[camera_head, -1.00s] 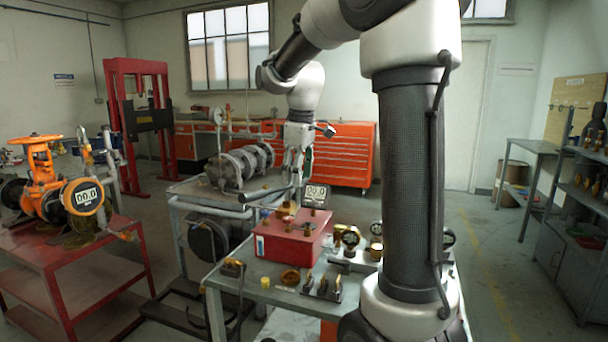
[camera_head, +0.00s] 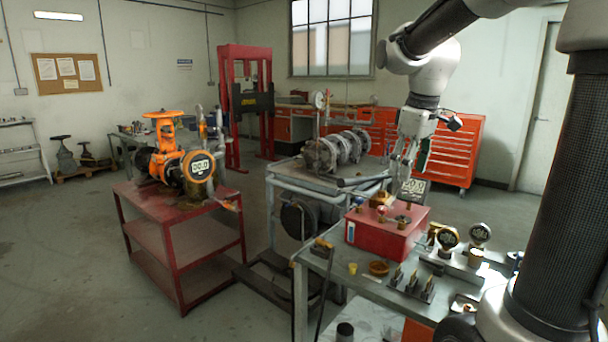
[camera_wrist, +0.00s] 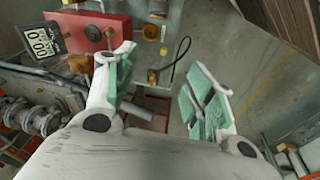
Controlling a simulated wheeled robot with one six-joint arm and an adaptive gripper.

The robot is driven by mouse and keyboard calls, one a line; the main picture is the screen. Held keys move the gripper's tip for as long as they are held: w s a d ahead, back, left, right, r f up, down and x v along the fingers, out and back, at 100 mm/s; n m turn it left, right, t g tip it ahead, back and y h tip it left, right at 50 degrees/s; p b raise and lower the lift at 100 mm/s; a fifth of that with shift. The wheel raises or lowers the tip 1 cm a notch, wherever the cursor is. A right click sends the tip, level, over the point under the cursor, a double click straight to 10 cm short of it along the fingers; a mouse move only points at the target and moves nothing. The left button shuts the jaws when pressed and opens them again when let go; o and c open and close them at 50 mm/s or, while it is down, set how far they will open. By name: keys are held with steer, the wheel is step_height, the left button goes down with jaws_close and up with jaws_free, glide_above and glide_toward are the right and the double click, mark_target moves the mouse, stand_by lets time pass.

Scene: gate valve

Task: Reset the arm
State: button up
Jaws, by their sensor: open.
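My gripper (camera_wrist: 160,90) is open and empty in the wrist view, its two green-padded fingers spread wide apart with floor and a bench edge beyond them. In the head view my gripper (camera_head: 408,172) hangs pointing down, above and behind the red box (camera_head: 385,236) on the grey bench. An orange gate valve (camera_head: 166,150) with an orange handwheel and a round display reading about 00.0 stands on the red table at left. The gripper is well to the right of the valve and apart from it.
The red table (camera_head: 184,279) stands at left. A grey stand (camera_head: 285,185) carries a flanged pipe assembly (camera_head: 335,150). The grey bench (camera_head: 325,268) holds gauges and small brass fittings at right. A red press frame (camera_head: 226,110) and orange cabinets (camera_head: 463,155) stand behind. Floor at front left is clear.

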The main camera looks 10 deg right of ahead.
steer(key=s+a+f+m+t, duration=0.1)
steer(key=s+f+m, duration=0.1)
steer(key=s, duration=0.7)
steer(key=s+a+f+m+t, duration=0.1)
steer(key=s+a+f+m, duration=0.1)
steer(key=s, duration=0.8)
steer(key=shift+f+m, duration=0.5)
steer(key=shift+m, duration=0.4)
